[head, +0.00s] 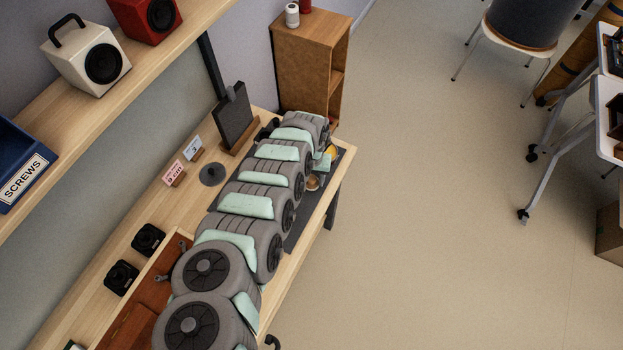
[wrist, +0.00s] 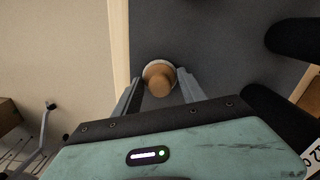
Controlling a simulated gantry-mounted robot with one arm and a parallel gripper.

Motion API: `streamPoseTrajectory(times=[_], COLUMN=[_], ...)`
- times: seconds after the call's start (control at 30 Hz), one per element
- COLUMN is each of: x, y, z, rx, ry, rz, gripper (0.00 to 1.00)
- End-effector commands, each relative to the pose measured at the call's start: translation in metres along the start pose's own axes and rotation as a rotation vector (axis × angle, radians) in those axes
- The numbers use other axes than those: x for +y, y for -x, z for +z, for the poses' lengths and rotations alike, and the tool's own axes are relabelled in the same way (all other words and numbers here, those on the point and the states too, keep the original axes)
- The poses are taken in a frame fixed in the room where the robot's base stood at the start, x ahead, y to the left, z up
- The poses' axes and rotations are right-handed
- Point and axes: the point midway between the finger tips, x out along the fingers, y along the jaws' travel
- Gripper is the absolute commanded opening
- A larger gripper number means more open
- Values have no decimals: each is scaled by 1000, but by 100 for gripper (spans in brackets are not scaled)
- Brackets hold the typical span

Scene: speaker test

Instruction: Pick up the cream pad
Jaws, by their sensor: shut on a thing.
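The cream pad (wrist: 147,69) shows in the wrist view as a pale rim around a round tan wooden knob (wrist: 158,80). My gripper (wrist: 160,76) has one finger on each side of the knob and is shut on this piece. In the head view, a small round tan piece (head: 313,183) shows beside the end of my arm, over the dark mat. My arm hides most of my gripper there. I cannot tell whether the pad touches the mat.
The dark mat (head: 297,236) lies along the bench's right edge. A dark upright panel (head: 233,122) and small signs (head: 173,173) stand behind my arm. Two black objects (head: 149,239) lie on the left. A wooden cabinet (head: 300,65) stands beyond the bench. Dark rounded shapes (wrist: 292,38) show right in the wrist view.

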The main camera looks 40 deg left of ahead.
Motion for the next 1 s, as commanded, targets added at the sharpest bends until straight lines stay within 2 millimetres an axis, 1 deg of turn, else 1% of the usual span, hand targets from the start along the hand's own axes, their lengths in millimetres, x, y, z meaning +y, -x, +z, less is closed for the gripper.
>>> streamPoseTrajectory(times=[0.17, 0.37, 0.57, 0.83, 1.0], x=[-1, -3, -2, -2, -1], y=[10, 36, 75, 132, 161], z=[-1, 0, -2, -2, -1], rx=[1, -2, 3, 3, 2], ry=[0, -1, -1, 0, 0], rz=[0, -5, -5, -5, -5], gripper=[9, 9, 9, 9, 9])
